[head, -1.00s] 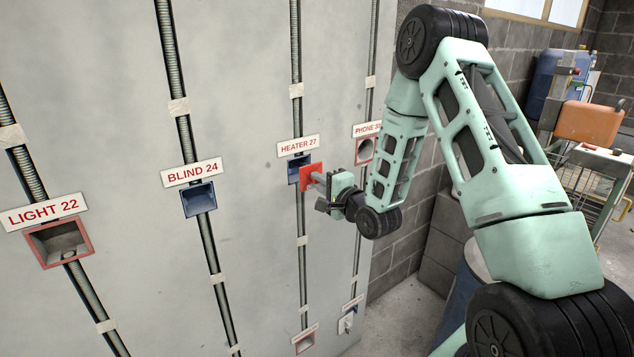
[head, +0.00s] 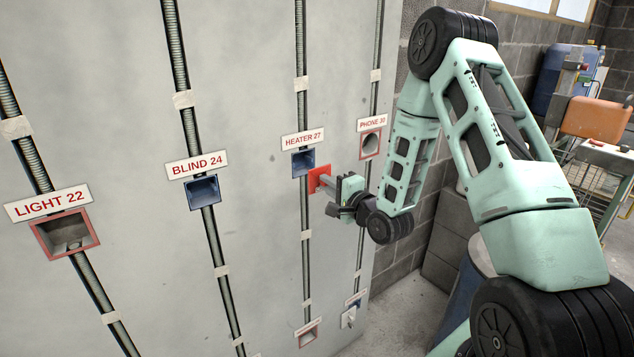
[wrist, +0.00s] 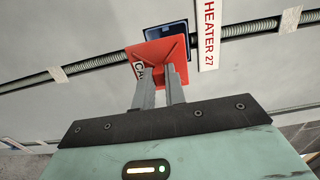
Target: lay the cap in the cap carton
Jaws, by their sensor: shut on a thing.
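The cap is a square red plate (head: 317,179), partly lettered in the wrist view (wrist: 168,50). My gripper (head: 327,181) is shut on it and holds it in front of the grey wall panel, just below and right of the blue HEATER 27 box (head: 303,162). In the wrist view the two grey fingers (wrist: 158,78) meet the cap's near face, and the cap hides part of the blue box (wrist: 168,30) behind it. The box's opening shows uncovered in the head view. I cannot make out a cap carton in either view.
The panel (head: 255,220) carries vertical conduits and more boxes: LIGHT 22 (head: 65,234), BLIND 24 (head: 203,191) and PHONE 30 (head: 370,144). A cart (head: 600,165) with an orange canister (head: 592,118) stands at right, and a blue barrel (head: 470,295) is behind my arm.

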